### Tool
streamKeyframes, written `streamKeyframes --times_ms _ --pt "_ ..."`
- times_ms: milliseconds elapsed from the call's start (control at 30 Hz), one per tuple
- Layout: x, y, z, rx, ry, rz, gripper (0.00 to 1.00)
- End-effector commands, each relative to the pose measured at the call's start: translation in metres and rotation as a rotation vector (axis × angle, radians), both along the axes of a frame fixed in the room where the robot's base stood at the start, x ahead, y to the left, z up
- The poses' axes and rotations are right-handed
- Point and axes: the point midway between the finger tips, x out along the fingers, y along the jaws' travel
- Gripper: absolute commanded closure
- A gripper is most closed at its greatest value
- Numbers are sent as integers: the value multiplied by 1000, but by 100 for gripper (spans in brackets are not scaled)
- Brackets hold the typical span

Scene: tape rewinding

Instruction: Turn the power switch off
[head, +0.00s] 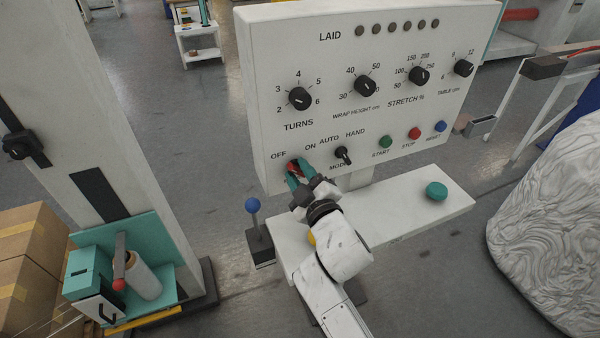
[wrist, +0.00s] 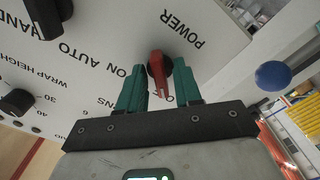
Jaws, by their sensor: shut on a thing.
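The red power switch (head: 293,168) sits low on the left of the white control panel (head: 300,60), under the OFF and ON labels. In the wrist view the red switch (wrist: 157,70) lies between the two teal fingers, beside the POWER label. Its narrow end points toward the palm, between the fingers. My gripper (head: 297,173) is at the panel face and shut on this switch. In the wrist view my gripper (wrist: 159,84) leaves the ON label in sight.
The black mode knob (head: 343,155) is just right of my gripper. START, STOP and RESET buttons (head: 414,133) lie farther right. A blue-topped lever (head: 252,206) stands below left, and a teal button (head: 436,190) sits on the shelf. A wrapped load (head: 550,210) is at right.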

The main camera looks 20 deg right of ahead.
Motion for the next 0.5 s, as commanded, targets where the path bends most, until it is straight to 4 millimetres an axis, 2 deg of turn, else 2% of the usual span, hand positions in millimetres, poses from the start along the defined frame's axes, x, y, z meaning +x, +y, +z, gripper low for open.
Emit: streamKeyframes --times_ms 367,400,500 --pt "-1 0 -3 -5 5 1 97" --pt "-1 0 -3 -5 5 1 63" --pt "0 0 -2 -4 4 0 61"
